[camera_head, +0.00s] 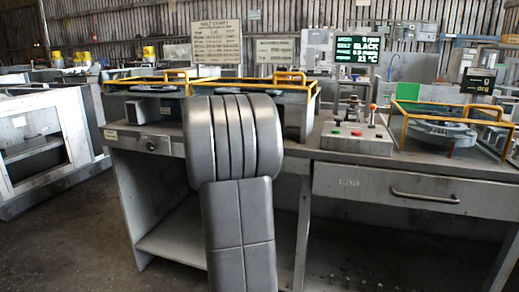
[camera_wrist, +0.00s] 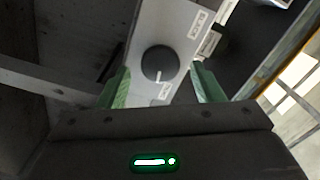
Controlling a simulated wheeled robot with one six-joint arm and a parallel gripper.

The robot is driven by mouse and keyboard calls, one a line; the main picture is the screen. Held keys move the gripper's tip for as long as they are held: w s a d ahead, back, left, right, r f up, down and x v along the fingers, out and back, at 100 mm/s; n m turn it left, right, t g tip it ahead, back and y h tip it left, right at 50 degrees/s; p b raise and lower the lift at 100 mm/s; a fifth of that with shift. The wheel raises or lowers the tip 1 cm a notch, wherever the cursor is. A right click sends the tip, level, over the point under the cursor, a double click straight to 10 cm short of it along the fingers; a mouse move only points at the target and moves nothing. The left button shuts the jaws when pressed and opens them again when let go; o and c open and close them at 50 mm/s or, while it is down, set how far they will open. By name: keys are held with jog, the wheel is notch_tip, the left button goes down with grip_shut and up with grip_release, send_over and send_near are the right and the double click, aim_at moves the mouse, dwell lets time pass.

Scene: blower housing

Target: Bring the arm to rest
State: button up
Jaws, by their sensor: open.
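My gripper (camera_wrist: 160,88) shows in the wrist view with its two green fingers spread apart and nothing between them. Beyond the fingertips is a grey panel (camera_wrist: 178,22) with a dark round knob (camera_wrist: 158,62) and small labels. The knob has a white pointer mark, and the fingers are not seen touching it. In the head view my arm (camera_head: 236,150) stands folded in the middle, in front of the workbench, and my gripper cannot be made out there. A round knob (camera_head: 151,145) shows on the bench front left of the arm.
The workbench (camera_head: 335,155) carries yellow-railed fixtures (camera_head: 440,118) and a control box (camera_head: 357,135) with buttons and levers. A drawer (camera_head: 400,190) with a handle is at the right. A lit display (camera_head: 358,49) stands behind. Open floor (camera_head: 65,240) lies at the left.

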jog(key=p+v, duration=0.2)
jog(key=v, duration=1.1)
jog(key=b+x, duration=0.2)
jog(key=x, duration=1.2)
jog(key=s+a+n+p, duration=0.2)
jog(key=s+n+p, duration=0.4)
jog(key=n+p, duration=0.5)
jog(key=shift+a+n, duration=0.2)
jog(key=shift+n, duration=0.3)
jog(key=shift+s+r, duration=0.15)
jog(key=shift+r, duration=0.1)
